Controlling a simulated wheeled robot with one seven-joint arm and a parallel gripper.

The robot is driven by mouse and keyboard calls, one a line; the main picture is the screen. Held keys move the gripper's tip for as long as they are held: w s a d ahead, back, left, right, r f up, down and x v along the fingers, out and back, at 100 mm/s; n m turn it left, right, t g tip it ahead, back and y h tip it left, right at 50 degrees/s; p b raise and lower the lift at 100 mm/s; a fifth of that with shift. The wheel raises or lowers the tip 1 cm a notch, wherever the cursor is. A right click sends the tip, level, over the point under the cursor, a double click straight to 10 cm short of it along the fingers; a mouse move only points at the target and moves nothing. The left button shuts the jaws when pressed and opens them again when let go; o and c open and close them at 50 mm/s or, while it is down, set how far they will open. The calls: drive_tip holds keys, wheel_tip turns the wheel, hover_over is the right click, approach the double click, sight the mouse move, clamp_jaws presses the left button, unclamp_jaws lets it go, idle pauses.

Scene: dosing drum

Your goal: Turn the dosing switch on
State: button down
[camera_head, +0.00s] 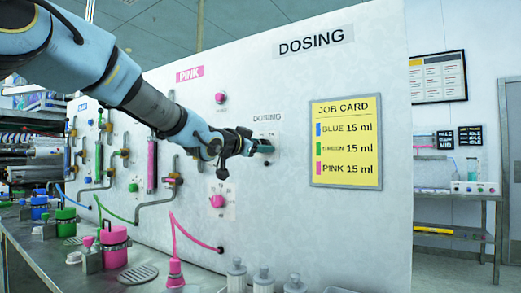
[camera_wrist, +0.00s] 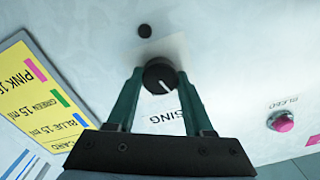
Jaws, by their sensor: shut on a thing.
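The dosing switch is a round black knob (camera_wrist: 159,74) with a white pointer line, on the white panel (camera_head: 360,70). In the wrist view the line points toward the lower right. My gripper (camera_head: 264,147) reaches to the panel just under the small DOSING label (camera_head: 267,118). Its two green fingers sit on either side of the knob, shut on it. In the head view the knob is mostly hidden behind my fingers. The wrist view sees the panel upside down, with part of the label showing between the fingers.
A yellow job card (camera_head: 346,141) hangs right of the knob. A pink bleed button (camera_wrist: 282,121) and a pink dial (camera_head: 217,201) are on the panel nearby. Pipes, tubes and colored bottles stand at left, with a pink-capped bottle (camera_head: 115,236) on the metal bench.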

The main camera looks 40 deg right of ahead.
drive_tip(key=m+b, duration=0.5)
drive_tip(key=m, duration=0.5)
drive_tip(key=shift+f, duration=0.15)
idle(0.4)
drive_tip(key=shift+c, duration=1.4)
unclamp_jaws()
drive_tip(key=v, duration=1)
drive_tip(key=shift+a+b, duration=0.35)
drive_tip(key=shift+b, duration=0.1)
drive_tip(key=shift+s, duration=0.1)
